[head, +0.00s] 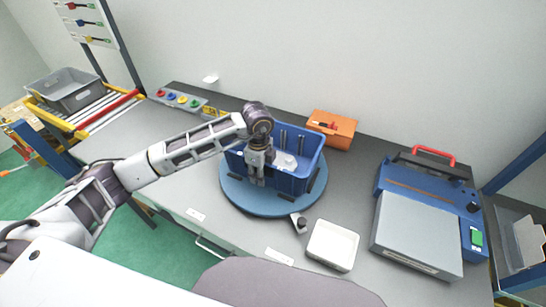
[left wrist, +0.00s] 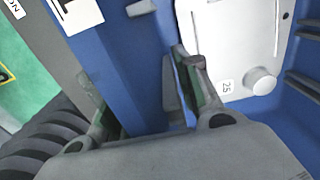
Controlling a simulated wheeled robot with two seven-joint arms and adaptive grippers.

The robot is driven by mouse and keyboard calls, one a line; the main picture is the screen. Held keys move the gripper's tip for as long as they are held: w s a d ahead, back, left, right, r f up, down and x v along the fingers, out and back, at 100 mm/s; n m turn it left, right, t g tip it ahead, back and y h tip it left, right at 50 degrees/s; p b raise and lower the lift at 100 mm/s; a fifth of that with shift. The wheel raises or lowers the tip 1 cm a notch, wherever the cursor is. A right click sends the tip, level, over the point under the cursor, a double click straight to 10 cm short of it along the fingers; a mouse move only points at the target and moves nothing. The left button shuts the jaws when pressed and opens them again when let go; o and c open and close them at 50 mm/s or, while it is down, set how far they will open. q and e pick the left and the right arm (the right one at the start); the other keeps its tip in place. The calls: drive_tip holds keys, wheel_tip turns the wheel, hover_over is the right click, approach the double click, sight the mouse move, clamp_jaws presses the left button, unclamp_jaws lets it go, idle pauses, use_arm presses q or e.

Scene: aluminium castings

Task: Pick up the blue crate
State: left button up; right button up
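The blue crate (head: 308,172) stands upright on a round blue turntable (head: 238,195) in the middle of the grey bench. My left gripper (head: 256,181) is at the crate's near left wall, pointing down. In the left wrist view its fingers (left wrist: 146,104) stand apart on either side of the blue wall (left wrist: 140,60), one inside the crate and one outside. Firm contact cannot be made out. My right gripper is not in view.
An orange box (head: 332,128) stands behind the crate. A white tray (head: 332,246) sits at the front right, and a grey and blue machine with a red handle (head: 420,228) stands at the right. A grey bin (head: 68,90) is on rollers at the far left.

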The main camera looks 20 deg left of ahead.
use_arm(q)
drive_tip(key=shift+f, duration=0.25)
drive_tip(key=shift+c, duration=0.5)
clamp_jaws()
